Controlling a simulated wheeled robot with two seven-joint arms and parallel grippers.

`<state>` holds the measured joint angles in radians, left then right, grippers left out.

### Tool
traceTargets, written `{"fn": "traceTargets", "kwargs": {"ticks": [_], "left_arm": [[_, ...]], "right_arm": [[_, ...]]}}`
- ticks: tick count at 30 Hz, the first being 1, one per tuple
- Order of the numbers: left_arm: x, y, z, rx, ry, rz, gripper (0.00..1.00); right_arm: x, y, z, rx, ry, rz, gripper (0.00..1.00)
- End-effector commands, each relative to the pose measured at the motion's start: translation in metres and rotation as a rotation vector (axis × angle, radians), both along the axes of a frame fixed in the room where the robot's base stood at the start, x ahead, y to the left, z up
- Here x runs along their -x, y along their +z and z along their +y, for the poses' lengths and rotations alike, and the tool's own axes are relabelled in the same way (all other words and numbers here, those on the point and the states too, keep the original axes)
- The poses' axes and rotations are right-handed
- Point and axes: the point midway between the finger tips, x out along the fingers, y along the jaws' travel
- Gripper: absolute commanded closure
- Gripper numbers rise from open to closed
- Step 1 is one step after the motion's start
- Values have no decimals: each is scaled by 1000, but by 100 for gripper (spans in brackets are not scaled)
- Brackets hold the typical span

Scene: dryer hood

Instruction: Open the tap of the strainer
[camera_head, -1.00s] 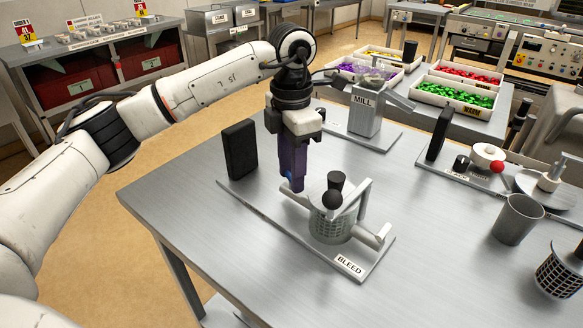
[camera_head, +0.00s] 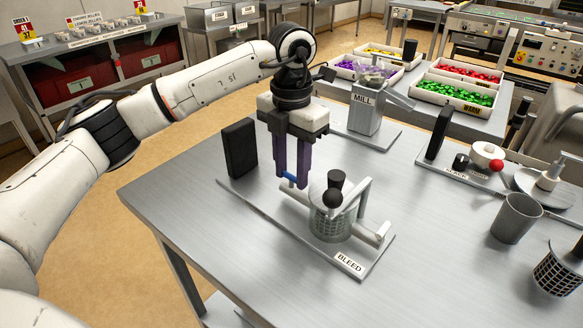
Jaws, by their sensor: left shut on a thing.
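The strainer (camera_head: 329,224), a grey perforated cup with a black knob on top, stands on a metal plate labelled BLEED (camera_head: 349,263). The tap's body and outlet are hard to make out. My right gripper is not in view.
A black upright block (camera_head: 240,149) stands on the plate just left of my left gripper. The MILL device (camera_head: 365,112) stands behind. A grey cup (camera_head: 517,219) and a dark basket (camera_head: 559,269) are at the right. The table between is clear.

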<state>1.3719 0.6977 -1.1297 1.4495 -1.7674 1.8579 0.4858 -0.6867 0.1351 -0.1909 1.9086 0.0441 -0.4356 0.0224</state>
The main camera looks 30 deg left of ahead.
Motion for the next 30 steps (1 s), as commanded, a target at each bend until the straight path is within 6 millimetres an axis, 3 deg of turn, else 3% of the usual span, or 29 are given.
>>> {"fn": "traceTargets", "kwargs": {"ticks": [6,7,10,20,23,30], "left_arm": [[0,1,0,0,3,-2,88],[0,1,0,0,2,-2,61],[0,1,0,0,2,-1,47],[0,3,0,0,0,-1,47],[-1,14,0,1,0,-5,47],[-1,62,-1,1,0,-6,47]], "right_arm": [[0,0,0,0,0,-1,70],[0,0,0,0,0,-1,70],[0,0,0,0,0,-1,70],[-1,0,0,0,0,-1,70],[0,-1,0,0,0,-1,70],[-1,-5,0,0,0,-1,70]]}}
